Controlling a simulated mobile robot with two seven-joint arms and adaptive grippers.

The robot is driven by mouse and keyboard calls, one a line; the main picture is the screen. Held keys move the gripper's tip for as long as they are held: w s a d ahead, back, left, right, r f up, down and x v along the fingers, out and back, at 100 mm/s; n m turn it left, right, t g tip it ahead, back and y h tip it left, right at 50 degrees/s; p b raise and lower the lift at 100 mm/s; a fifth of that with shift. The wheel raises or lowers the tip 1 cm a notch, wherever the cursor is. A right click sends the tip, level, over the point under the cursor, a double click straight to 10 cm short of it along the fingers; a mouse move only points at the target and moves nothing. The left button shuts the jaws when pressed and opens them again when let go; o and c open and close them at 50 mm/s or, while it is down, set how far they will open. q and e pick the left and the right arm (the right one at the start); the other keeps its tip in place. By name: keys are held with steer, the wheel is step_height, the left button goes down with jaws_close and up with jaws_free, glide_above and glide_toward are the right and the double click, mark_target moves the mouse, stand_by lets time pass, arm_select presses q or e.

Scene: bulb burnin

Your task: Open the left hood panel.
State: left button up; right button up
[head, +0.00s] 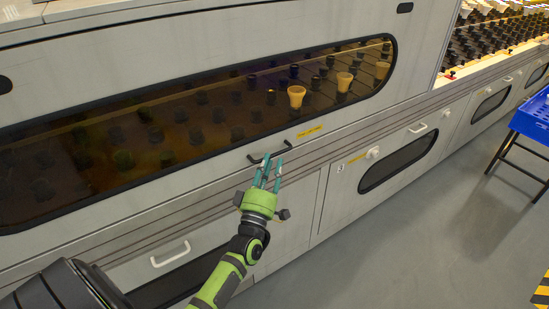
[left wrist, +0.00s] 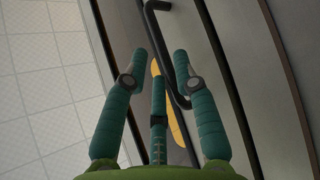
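The left hood panel (head: 150,75) is a pale grey cover with a long amber window (head: 215,110). It appears closed. Its black bar handle (head: 284,150) sits below the window, beside a yellow label (head: 310,131). My left gripper (head: 269,162) has its teal fingers pointing at this handle, their tips overlapping it in the head view. In the left wrist view, the fingers (left wrist: 159,62) are spread apart, and the handle (left wrist: 157,40) runs between the tips and behind the right finger. Contact cannot be told. My right gripper is not in view.
Lower drawers with dark windows and white handles (head: 418,128) line the front below. Through the amber window stand dark sockets and several yellowish cups (head: 296,96). An open rack of black sockets is at upper right.

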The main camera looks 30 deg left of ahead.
mark_target(274, 156)
arm_select(q)
steer(key=shift+x, duration=1.8)
jaws_close()
